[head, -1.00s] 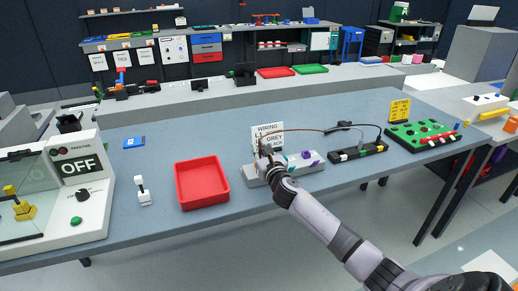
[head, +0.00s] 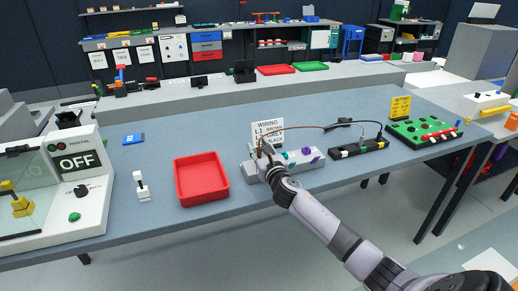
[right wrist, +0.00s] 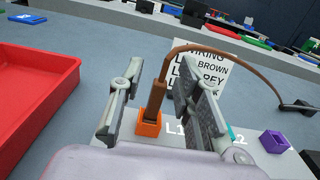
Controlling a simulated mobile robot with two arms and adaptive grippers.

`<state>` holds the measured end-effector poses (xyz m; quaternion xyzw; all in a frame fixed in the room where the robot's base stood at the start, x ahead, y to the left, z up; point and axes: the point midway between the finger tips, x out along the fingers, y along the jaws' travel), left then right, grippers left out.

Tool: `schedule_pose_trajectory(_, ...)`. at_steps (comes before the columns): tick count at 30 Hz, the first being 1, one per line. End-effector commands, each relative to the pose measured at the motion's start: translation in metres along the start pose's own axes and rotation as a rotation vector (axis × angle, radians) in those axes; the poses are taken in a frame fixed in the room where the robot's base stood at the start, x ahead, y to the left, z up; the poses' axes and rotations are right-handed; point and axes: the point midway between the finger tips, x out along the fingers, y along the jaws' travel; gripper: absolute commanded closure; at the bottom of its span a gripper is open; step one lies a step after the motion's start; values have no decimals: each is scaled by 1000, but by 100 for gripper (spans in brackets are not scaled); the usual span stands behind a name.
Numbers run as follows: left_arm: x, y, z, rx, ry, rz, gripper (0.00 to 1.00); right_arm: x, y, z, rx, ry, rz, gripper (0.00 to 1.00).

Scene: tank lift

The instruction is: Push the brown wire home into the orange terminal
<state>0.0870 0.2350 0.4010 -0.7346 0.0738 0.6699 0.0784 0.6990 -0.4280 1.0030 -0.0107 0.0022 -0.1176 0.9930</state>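The brown wire (right wrist: 215,49) arches up from its brown end piece (right wrist: 156,97), which stands upright in the mouth of the orange terminal (right wrist: 148,123). I cannot tell how deep it sits. The terminal is at the left of a light grey block (head: 306,166), beside label L1. My right gripper (right wrist: 162,92) is open, its fingers on either side of the end piece with visible gaps. In the head view my right gripper (head: 266,152) is over the block's left end and hides the orange terminal. My left gripper is not in view.
A purple terminal (right wrist: 274,142) sits farther right on the block. A wiring sign (head: 268,131) stands behind it, a red tray (head: 201,196) to its left. A black strip (head: 358,149) and a green board (head: 422,138) lie to the right. Bare table lies behind the tray.

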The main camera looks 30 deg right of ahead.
Motion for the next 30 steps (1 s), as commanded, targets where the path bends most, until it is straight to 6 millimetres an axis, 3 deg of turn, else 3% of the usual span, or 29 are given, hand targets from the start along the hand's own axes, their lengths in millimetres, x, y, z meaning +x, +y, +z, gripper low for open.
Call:
schedule_pose_trajectory(8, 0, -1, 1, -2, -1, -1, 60, -1, 0, 0, 0, 0, 0, 68)
schedule_pose_trajectory(13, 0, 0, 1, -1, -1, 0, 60, -13, 0, -1, -2, 1, 0, 68)
schedule_pose_trajectory(24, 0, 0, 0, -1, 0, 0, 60, -84, 0, -2, -2, 3, 2, 68)
schedule_pose_trajectory(30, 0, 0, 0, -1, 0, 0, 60, -111, 0, -1, -1, 2, 0, 68)
